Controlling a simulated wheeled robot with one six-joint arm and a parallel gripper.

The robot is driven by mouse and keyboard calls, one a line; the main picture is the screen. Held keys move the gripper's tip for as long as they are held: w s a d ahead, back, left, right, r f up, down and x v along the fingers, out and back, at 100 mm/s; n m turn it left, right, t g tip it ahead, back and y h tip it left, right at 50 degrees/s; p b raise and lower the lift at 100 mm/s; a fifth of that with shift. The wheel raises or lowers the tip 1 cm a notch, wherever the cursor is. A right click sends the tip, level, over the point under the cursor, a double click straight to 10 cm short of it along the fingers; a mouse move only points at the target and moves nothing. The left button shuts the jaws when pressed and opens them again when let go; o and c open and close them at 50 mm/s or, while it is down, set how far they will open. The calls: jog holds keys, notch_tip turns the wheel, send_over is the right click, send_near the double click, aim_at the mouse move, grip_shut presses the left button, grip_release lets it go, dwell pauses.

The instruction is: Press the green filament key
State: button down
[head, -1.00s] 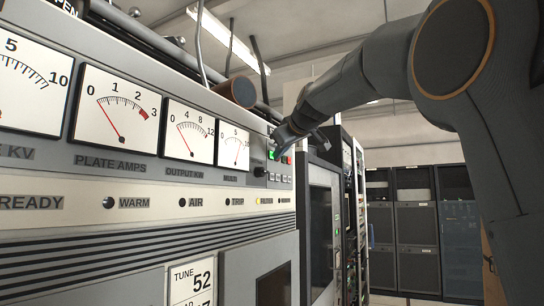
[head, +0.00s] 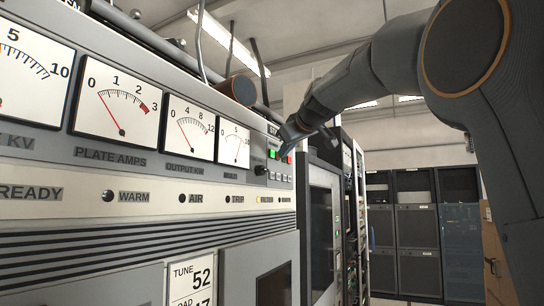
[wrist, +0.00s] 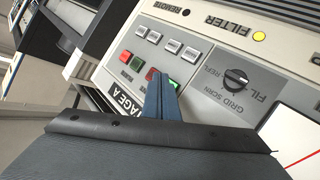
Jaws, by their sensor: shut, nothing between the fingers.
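My gripper (wrist: 162,92) is shut and empty, its blue-grey fingers together, in front of the key panel. A second red key (wrist: 125,57) and a darker green key (wrist: 137,64) sit farther left. I cannot read which green key is labelled filament. In the head view my gripper (head: 287,136) is just above a green key (head: 272,153), with a red key (head: 289,158) to its right. Contact cannot be told.
A black grid knob (wrist: 236,79) and several pale buttons (wrist: 172,46) flank the keys. Meters (head: 118,105) line the cabinet front. A tube end (head: 238,90) juts out above the panel. Racks (head: 352,205) stand right of the cabinet; the aisle beyond looks open.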

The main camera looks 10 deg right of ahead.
jog(key=shift+s+d+b, duration=0.7)
jog(key=shift+d+b, duration=0.1)
jog(key=shift+d, duration=0.2)
jog(key=shift+s+d+b, duration=0.7)
jog(key=shift+d+b, duration=0.1)
jog(key=shift+d, duration=0.15)
jog(key=s+f+m+g+h, duration=0.1)
jog(key=s+f+m+g, duration=0.15)
jog(key=f, duration=1.75)
jog(key=s+f+m+g+h, duration=0.15)
jog(key=s+f+g, duration=0.25)
jog(key=f, duration=1.6)
jog(key=s+a+f+m+g, duration=0.1)
jog(key=s+f+m+g, duration=0.2)
jog(key=s+f, duration=2.3)
jog(key=f+g, duration=0.1)
jog(key=g, duration=0.2)
jog(key=shift+s+a+f+m, duration=0.15)
jog(key=shift+s+f+m, duration=0.15)
jog(key=shift+s+f, duration=0.1)
jog(key=shift+g, duration=0.25)
